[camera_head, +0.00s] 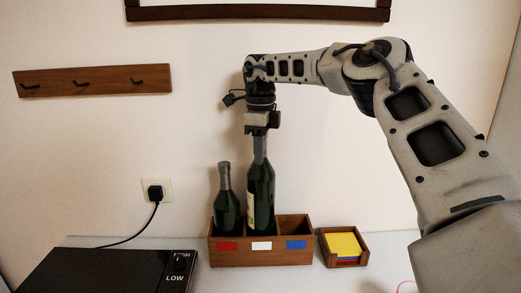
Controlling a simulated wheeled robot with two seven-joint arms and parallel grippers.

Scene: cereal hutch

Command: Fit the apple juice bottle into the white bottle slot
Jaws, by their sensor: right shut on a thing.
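My right gripper (260,143) points down and is shut on the neck of a dark green bottle (261,195) with a pale label on its left side. I take this to be the apple juice bottle; its label is too small to read. It is upright at the middle, white-marked slot (262,246) of a wooden box. Its lower end is hidden behind the box's front wall, so I cannot tell whether it rests on the slot floor. My left gripper is not in view.
A second dark green bottle (226,205) stands in the red-marked slot on the left. The blue-marked slot (296,244) on the right looks empty. A wooden tray of yellow notes (343,245) sits right of the box. A black appliance (110,272) is at the front left.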

